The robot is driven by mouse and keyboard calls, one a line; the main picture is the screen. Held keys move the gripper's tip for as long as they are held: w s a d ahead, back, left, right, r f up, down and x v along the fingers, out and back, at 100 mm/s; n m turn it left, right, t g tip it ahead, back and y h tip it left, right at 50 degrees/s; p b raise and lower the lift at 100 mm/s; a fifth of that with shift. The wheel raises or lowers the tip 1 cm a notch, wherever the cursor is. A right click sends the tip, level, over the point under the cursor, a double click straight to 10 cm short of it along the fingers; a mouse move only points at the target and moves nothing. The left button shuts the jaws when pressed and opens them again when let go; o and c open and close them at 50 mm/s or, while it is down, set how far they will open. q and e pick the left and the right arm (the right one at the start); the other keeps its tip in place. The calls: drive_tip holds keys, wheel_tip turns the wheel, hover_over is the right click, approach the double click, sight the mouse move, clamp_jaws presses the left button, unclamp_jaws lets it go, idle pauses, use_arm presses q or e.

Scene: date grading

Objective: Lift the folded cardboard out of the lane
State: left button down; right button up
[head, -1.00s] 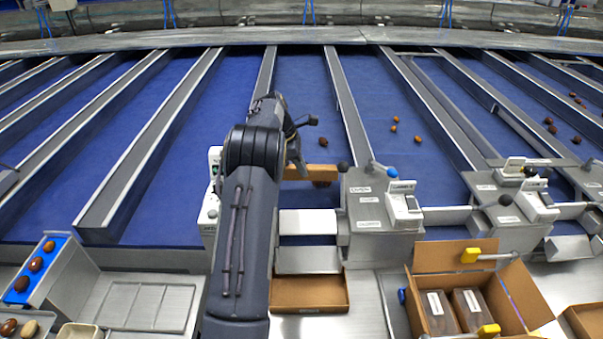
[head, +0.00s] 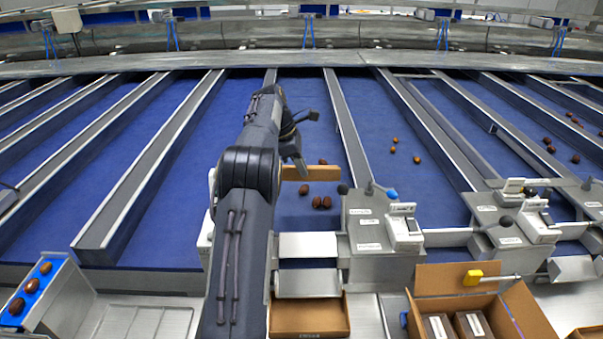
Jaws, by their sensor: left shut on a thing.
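The folded cardboard (head: 312,173) is a tan strip in the lane (head: 300,110) just behind the metal chute. My left gripper (head: 301,168) is shut on its left part, and my own arm hides some of the grip. The cardboard looks raised above the blue belt, though its exact height is hard to tell. Brown dates lie on the belt close to it: one date (head: 323,161) beyond it and a few dates (head: 317,202) on the near side. My right gripper is not in view.
Metal lane dividers (head: 347,130) run on both sides. A grey control unit (head: 368,225) stands right of the lane's near end. A shallow cardboard tray (head: 310,318) sits below the chute (head: 308,245). An open carton (head: 445,280) with packs is at the lower right.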

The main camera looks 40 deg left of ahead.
sight(310, 168)
use_arm(q)
drive_tip(key=shift+r, duration=2.25)
